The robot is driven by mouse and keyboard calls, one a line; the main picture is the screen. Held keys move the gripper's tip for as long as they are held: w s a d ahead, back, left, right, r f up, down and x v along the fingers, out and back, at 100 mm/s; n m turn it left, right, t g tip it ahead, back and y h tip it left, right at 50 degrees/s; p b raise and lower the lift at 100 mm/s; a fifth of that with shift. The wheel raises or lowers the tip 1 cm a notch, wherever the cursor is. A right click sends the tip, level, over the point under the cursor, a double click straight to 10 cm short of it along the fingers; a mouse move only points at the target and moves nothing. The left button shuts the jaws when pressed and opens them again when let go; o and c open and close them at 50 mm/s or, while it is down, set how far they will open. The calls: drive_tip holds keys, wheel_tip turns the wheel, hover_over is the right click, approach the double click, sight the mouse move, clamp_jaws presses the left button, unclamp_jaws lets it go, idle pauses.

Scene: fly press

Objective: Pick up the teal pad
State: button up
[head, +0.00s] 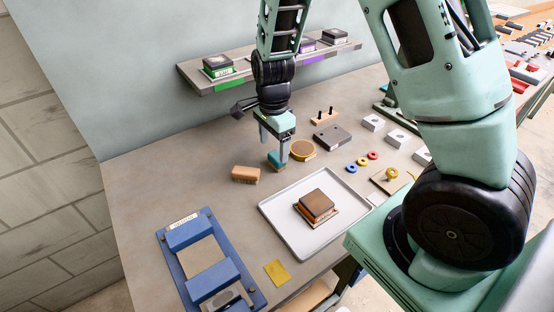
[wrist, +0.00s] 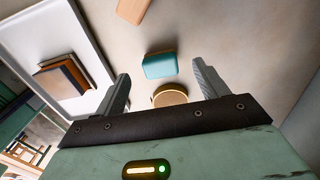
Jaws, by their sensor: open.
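The teal pad (wrist: 160,65) lies on the bench. In the wrist view it shows ahead of my gripper (wrist: 165,78), roughly centred between the two fingers. My gripper is open and empty, with bare bench showing on both sides of the pad. In the head view the teal pad (head: 275,160) is partly hidden behind a finger of my gripper (head: 273,148), which points down over it. I cannot tell the exact height of the fingertips above the pad.
An orange-brown block (head: 245,174) lies left of the pad, and a round brass-rimmed disc (head: 303,151) lies close on the right. A white tray (head: 282,236) with a stacked block is in front. A blue fixture (head: 240,275) stands front left. A shelf (head: 290,66) runs along the wall behind.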

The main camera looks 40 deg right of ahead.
sight(275, 156)
drive_tip(key=shift+d+f+p, duration=0.1)
drive_tip(key=shift+f+p, duration=0.5)
drive_tip(key=shift+f, duration=2.05)
drive_tip(key=shift+c, duration=0.3)
drive_tip(key=c, duration=1.1)
wheel_tip(275, 156, up, 10)
drive_tip(key=shift+b, duration=0.5)
